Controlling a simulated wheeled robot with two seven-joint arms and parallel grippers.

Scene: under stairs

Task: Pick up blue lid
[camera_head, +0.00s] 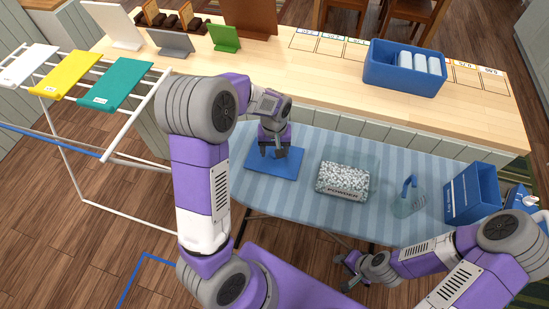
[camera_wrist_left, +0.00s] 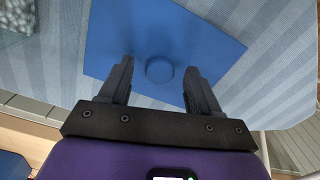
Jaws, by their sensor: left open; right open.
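The blue lid (camera_head: 262,164) is a flat blue panel lying on the blue striped ironing-board surface. In the left wrist view the lid (camera_wrist_left: 125,45) has a round blue knob (camera_wrist_left: 159,69) on it. My left gripper (camera_head: 274,151) is above the lid, pointing down. In the left wrist view my left gripper (camera_wrist_left: 160,76) is open, with one finger on each side of the knob; I cannot tell whether they touch it. My right gripper (camera_head: 350,272) is open and empty, low in front of the board's near edge.
A clear container of white powder (camera_head: 346,175), a clear jug with a blue handle (camera_head: 408,200) and a blue box (camera_head: 472,194) stand on the striped board (camera_head: 310,215). Behind is a wooden counter (camera_head: 300,80) with a blue bin (camera_head: 404,68). A drying rack (camera_head: 100,135) stands at left.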

